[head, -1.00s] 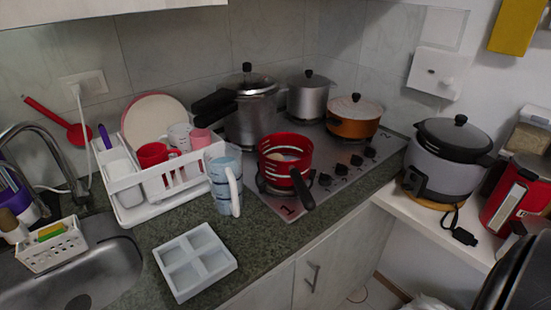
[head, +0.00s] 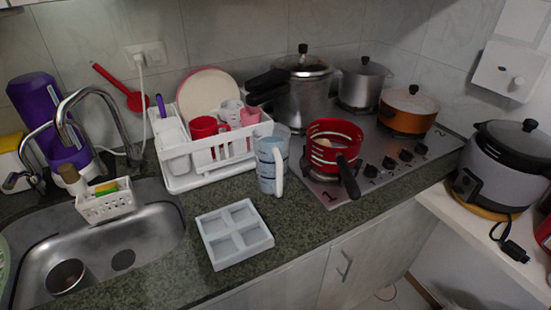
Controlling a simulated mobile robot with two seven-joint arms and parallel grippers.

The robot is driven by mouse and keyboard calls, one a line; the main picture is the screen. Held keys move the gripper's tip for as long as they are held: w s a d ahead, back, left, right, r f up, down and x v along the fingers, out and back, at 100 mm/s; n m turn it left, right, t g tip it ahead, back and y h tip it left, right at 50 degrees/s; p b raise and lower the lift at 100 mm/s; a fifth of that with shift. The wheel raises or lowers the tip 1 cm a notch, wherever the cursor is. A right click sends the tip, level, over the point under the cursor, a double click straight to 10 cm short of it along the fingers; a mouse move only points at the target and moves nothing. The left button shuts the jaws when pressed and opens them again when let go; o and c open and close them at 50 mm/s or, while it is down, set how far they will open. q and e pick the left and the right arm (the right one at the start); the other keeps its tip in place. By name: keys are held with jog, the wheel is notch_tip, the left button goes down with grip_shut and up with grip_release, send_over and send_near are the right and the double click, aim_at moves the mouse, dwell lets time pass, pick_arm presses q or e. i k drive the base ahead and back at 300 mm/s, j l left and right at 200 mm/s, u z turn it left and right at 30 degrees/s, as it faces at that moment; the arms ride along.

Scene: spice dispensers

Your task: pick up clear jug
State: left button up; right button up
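The clear jug (head: 270,165) is a see-through, bluish measuring jug with a white handle on its right side. It stands upright on the dark green stone counter (head: 290,225), between the white dish rack and the stove. Nothing is touching its handle that I can see. Neither of my grippers shows in the head view.
A white dish rack (head: 185,180) with cups and plates stands left of the jug. A red pan (head: 335,150) sits on the stove (head: 385,165) to its right, handle toward the front. A white four-compartment tray (head: 233,233) lies in front. The sink (head: 100,250) is at left.

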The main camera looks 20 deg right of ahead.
aim_at(271, 139)
jog(key=i+l+z, duration=0.2)
jog(key=l+z, duration=0.2)
jog(key=i+l+z, duration=0.3)
jog(key=l+z, duration=0.15)
